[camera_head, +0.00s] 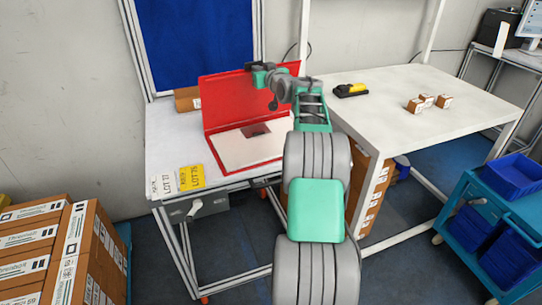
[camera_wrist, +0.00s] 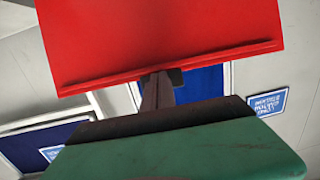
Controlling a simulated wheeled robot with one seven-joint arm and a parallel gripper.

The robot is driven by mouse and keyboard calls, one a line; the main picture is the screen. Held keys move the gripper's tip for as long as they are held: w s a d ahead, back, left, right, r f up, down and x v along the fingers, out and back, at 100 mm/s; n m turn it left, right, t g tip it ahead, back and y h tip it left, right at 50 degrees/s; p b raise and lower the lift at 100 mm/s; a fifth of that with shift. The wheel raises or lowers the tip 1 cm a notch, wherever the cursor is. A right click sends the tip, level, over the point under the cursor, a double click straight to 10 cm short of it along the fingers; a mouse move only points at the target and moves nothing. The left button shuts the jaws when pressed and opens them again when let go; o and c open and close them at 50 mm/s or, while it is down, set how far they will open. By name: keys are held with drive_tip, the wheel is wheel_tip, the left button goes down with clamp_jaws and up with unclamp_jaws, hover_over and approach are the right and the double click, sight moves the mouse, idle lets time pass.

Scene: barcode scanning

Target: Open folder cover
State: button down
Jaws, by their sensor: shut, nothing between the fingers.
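The red folder (camera_head: 222,102) lies on the left white table with its cover raised, standing roughly upright at the back. White paper (camera_head: 228,150) with a dark patch (camera_head: 256,130) shows inside it. My gripper (camera_head: 252,67) is at the top edge of the raised cover, toward its right half. In the wrist view the red cover (camera_wrist: 160,40) fills the upper part, and the narrow dark fingers (camera_wrist: 159,90) are together just below its edge. The gripper is shut with nothing held. I cannot tell whether it touches the cover; my arm hides the folder's right side.
Yellow and white labels (camera_head: 191,176) lie at the left table's front (camera_head: 222,185). The right table (camera_head: 450,125) bears a yellow-black scanner (camera_head: 351,90) and small brown boxes (camera_head: 428,102). A blue panel (camera_head: 195,45) stands behind. Stacked cartons (camera_head: 75,250) are lower left; a blue cart (camera_head: 485,215) is right.

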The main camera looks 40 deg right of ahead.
sight(254, 63)
drive_tip(key=shift+w+d+r+p, duration=0.15)
drive_tip(key=shift+w+r+p, duration=0.1)
drive_tip(key=shift+w+p, duration=0.45)
drive_tip(key=shift+w+d+r+p, duration=0.15)
drive_tip(key=shift+w+r+p, duration=0.15)
drive_tip(key=shift+w+p, duration=0.45)
drive_tip(key=shift+w+d+r+p, duration=0.15)
drive_tip(key=shift+w+r+p, duration=0.1)
drive_tip(key=shift+w+p, duration=0.45)
drive_tip(key=shift+w+f, duration=0.1)
drive_tip(key=shift+w, duration=0.2)
